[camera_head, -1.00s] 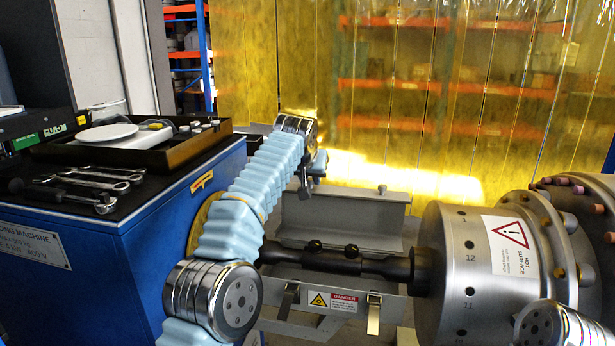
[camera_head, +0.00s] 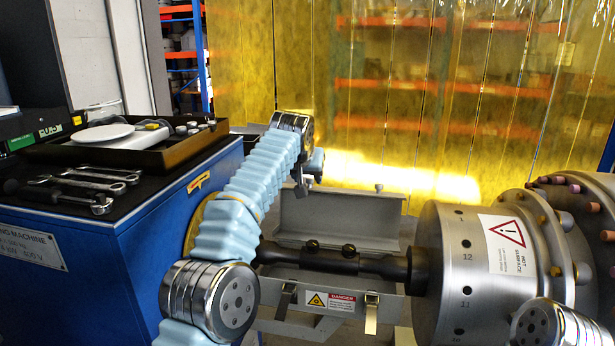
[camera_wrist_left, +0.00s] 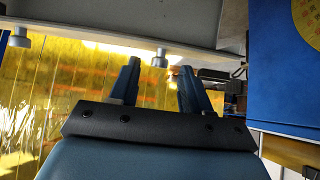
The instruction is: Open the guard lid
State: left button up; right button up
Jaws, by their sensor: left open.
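The grey guard lid (camera_head: 345,215) lies behind the dark shaft (camera_head: 340,261), tipped back with its hollow inner side towards me, so the shaft is uncovered. A small round knob (camera_head: 379,187) stands at its far edge. My left gripper (camera_head: 302,186) hangs over the lid's left end; its fingers are small and partly hidden in the head view. In the left wrist view its two fingers (camera_wrist_left: 155,88) are apart with nothing held between them. A grey panel crosses the top there, with a knob (camera_wrist_left: 160,59) seen beyond the gap. My right gripper is out of view.
A blue machine cabinet (camera_head: 110,260) with wrenches (camera_head: 90,182) and an instrument tray (camera_head: 150,148) is at left. The large metal rotor (camera_head: 462,265) is at right. Two latches (camera_head: 371,313) hang on the front guard panel. A yellow strip curtain (camera_head: 400,90) is behind.

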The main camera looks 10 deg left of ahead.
pick_arm(q)
jog(key=v, duration=1.3)
jog(key=shift+r+b, duration=0.2)
jog(key=shift+b, duration=0.1)
jog(key=shift+s, duration=0.1)
